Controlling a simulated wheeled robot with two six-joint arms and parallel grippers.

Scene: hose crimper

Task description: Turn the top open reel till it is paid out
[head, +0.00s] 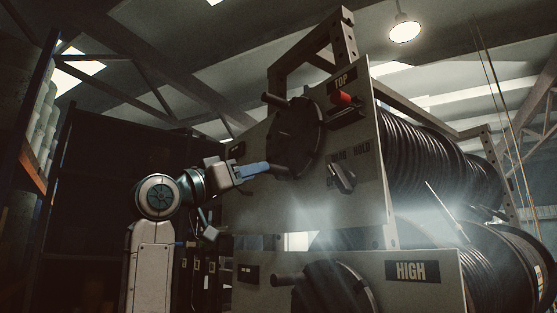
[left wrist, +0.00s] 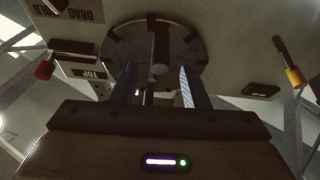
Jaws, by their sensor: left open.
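The top reel (head: 425,145) is wound with dark hose behind a grey panel marked TOP. On this panel is a dark round hand wheel (head: 305,140) with a handle sticking out at its upper left. My left gripper (head: 266,168) is at the wheel's lower left, its blue fingers pointing at it. In the left wrist view the wheel (left wrist: 190,62) lies ahead, upside down. A dark bar with a rounded end (left wrist: 158,70) shows between the open, apart fingertips (left wrist: 157,72). I cannot tell whether they touch it. My right gripper is not in view.
A yellow-tipped lever (left wrist: 293,76) shows in the left wrist view.

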